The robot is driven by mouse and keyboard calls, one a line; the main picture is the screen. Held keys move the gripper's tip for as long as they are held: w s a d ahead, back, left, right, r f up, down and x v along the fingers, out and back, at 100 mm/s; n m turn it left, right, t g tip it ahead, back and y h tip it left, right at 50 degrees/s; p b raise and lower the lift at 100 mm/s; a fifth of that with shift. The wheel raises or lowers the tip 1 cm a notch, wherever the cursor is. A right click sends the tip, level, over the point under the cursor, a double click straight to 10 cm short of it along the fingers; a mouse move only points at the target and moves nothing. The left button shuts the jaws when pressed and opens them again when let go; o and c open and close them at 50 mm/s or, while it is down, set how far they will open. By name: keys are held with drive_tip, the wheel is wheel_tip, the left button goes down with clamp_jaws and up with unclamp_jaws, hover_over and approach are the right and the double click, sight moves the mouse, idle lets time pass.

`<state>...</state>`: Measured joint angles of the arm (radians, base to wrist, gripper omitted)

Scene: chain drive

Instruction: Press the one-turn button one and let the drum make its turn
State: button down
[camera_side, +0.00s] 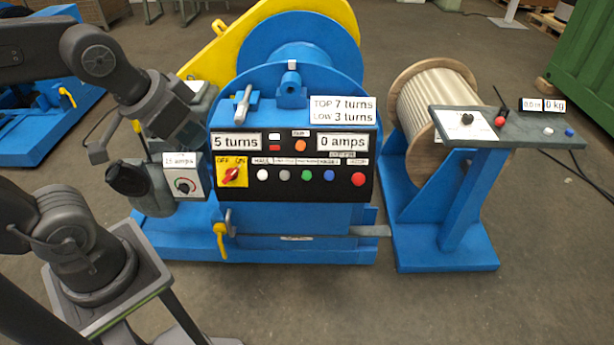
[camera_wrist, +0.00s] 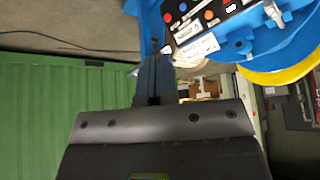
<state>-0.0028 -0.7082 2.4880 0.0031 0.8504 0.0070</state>
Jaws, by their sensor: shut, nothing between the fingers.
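The drive's black control panel (camera_side: 290,195) carries a row of round buttons: white (camera_side: 262,174), grey (camera_side: 284,175), green (camera_side: 306,174), blue (camera_side: 329,174) and red (camera_side: 358,180). Their labels are too small to read surely, so I cannot tell which is the one-turn button. The panel shows tilted at the top of the wrist view (camera_wrist: 217,22). The turns display (camera_side: 236,142) reads 5 turns. The blue drum (camera_side: 290,45) is behind the panel. My gripper (camera_wrist: 153,68) is shut and empty, apparently clear of the panel. I cannot pick out its fingertips in the side view.
The amps display (camera_side: 343,142) reads 0 amps. A yellow and red OFF/ON switch (camera_side: 232,172), a silver lever (camera_side: 242,103) and a yellow-handled lever (camera_side: 220,235) are near the panel. A wooden reel (camera_side: 440,95) and a grey shelf (camera_side: 530,130) stand right.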

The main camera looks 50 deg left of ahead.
sight(306, 178)
drive_tip(key=w+a+f+m+t, duration=0.15)
drive_tip(key=w+f, duration=0.25)
drive_tip(key=w, duration=0.5)
drive_tip(key=w+a+f+t, duration=0.15)
drive_tip(key=w+f, duration=0.25)
drive_tip(key=w, duration=0.4)
drive_tip(key=w+f+m+t, duration=0.1)
drive_tip(key=w+f+t, duration=0.1)
drive_tip(key=w+f, duration=0.5)
drive_tip(key=w+f+t, duration=0.1)
drive_tip(key=f+t, duration=0.1)
drive_tip(key=f, duration=0.7)
drive_tip(key=w+a+f+m+t, duration=0.1)
drive_tip(key=w+f+t, duration=0.1)
drive_tip(key=f, duration=0.8)
drive_tip(key=shift+w+a+t, duration=0.15)
drive_tip(key=shift+w+t, duration=0.15)
drive_tip(key=shift+t, duration=0.3)
drive_tip(key=shift+f, duration=0.15)
drive_tip(key=shift+w+a+f, duration=0.65)
drive_tip(key=shift+w+a, duration=0.25)
drive_tip(key=shift+a, duration=0.05)
drive_tip(key=shift+w+a+f, duration=0.65)
drive_tip(key=shift+w+a, duration=0.25)
drive_tip(key=shift+w, duration=0.05)
drive_tip(key=shift+w+a+f, duration=0.65)
drive_tip(key=shift+w+a, duration=0.25)
drive_tip(key=shift+a, duration=0.05)
drive_tip(key=shift+w, duration=0.1)
